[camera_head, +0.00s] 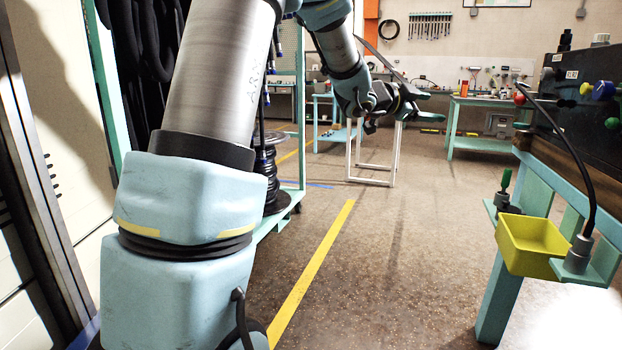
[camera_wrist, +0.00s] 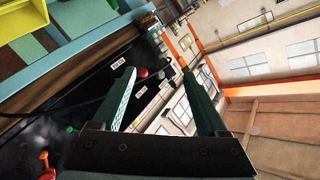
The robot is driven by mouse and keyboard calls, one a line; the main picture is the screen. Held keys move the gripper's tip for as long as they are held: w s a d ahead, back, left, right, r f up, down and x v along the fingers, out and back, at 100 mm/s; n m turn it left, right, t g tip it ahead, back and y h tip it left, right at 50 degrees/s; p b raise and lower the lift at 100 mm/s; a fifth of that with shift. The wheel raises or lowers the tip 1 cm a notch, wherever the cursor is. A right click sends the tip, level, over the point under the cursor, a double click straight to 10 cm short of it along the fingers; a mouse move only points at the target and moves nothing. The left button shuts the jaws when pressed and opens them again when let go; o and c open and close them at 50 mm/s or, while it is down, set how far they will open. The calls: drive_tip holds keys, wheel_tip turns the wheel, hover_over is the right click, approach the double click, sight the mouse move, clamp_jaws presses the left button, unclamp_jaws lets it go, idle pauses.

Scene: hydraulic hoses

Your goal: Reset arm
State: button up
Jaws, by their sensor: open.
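My gripper (camera_head: 428,106) is held up in mid-air near the top centre of the head view, at the end of my bent arm. Its fingers point to the right. In the wrist view my gripper (camera_wrist: 160,78) shows two green fingers spread apart with nothing between them. The wrist picture is strongly tilted. Beyond the fingers it shows the black hydraulic unit (camera_wrist: 60,112) with a red knob and white labels. No hose is in my gripper.
At right, a teal bench carries the black unit (camera_head: 595,110); a black hose (camera_head: 583,150) runs down to a grey holder beside a yellow bin (camera_head: 538,243). A hose rack with a spool (camera_head: 268,165) stands left. A white frame (camera_head: 372,180) stands behind. The central floor is clear.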

drive_tip(key=w+a+f+n+t+y, duration=0.1)
drive_tip(key=a+f+n+y, duration=0.35)
drive_tip(key=a, duration=0.35)
drive_tip(key=w+a+f+n+t+y, duration=0.1)
drive_tip(key=a+f+n+y, duration=0.4)
drive_tip(key=a, duration=0.4)
drive_tip(key=s+a+f+n+g+y, duration=0.3)
drive_tip(key=s+a+f+n+y, duration=0.15)
drive_tip(key=s+a+f, duration=0.65)
drive_tip(key=s+a+f+n+g, duration=0.3)
drive_tip(key=s+a, duration=0.1)
drive_tip(key=s, duration=0.3)
drive_tip(key=s+a+f+n+g, duration=0.2)
drive_tip(key=s+a+g, duration=0.15)
drive_tip(key=s, duration=0.45)
wheel_tip(320, 180, up, 14)
drive_tip(key=w+t+p, duration=0.1)
drive_tip(key=p, duration=1.3)
